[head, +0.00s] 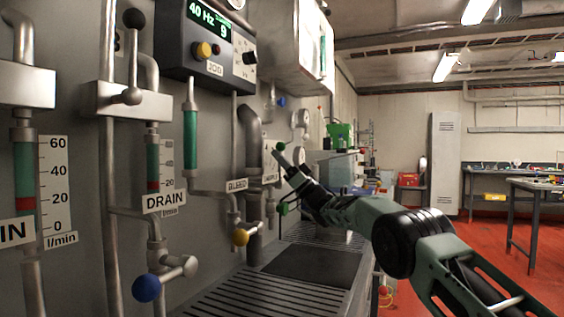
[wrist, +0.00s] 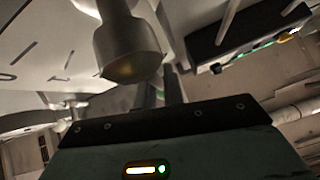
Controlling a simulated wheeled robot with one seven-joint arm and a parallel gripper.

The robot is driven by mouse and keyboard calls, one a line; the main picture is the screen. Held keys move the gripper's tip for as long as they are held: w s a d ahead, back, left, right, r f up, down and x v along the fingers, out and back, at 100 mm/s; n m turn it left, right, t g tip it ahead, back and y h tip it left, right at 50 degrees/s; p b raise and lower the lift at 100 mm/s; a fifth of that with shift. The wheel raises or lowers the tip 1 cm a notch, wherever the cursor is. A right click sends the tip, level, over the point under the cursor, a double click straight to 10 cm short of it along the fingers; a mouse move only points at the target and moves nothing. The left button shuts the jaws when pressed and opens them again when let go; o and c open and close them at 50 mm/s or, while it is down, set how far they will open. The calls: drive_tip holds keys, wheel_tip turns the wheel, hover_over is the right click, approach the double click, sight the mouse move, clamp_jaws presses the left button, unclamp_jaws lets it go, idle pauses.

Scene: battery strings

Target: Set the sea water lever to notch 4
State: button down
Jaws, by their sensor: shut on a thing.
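My gripper (head: 290,167) is at the far end of my outstretched arm in the head view, close to the panel wall. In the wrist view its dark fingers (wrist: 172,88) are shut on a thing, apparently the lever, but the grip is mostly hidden. A metal lever hub (wrist: 127,50) stands just beyond the fingers, over a pale scale plate (wrist: 40,62) with dark tick marks. Only part of the numbering shows, and I cannot read the lever's notch. No sea water label is readable.
Along the wall at left are a lever with a black ball (head: 134,18), flow tubes, a blue-knobbed valve (head: 146,288) and a yellow-knobbed valve (head: 240,237). A display box (head: 205,45) hangs above. A grated bench (head: 245,292) runs below.

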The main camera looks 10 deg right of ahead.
drive_tip(key=shift+s+a+r+n+g+y, duration=0.15)
drive_tip(key=shift+n+g+y, duration=0.1)
drive_tip(key=shift+n+g, duration=0.35)
drive_tip(key=shift+s+d+f+n+g+y, duration=0.1)
drive_tip(key=shift+n+g+y, duration=0.2)
drive_tip(key=shift+n+g, duration=0.3)
drive_tip(key=shift+s+a+r+n+g+y, duration=0.15)
drive_tip(key=shift+n+g+y, duration=0.1)
drive_tip(key=shift+n+g, duration=0.35)
drive_tip(key=shift+f, duration=0.1)
drive_tip(key=c, duration=1.5)
unclamp_jaws()
drive_tip(key=shift+s, duration=0.1)
drive_tip(key=b+v, duration=0.2)
drive_tip(key=v, duration=1.5)
drive_tip(key=shift+f, duration=0.2)
drive_tip(key=shift+s+d, duration=0.1)
drive_tip(key=shift+d, duration=0.15)
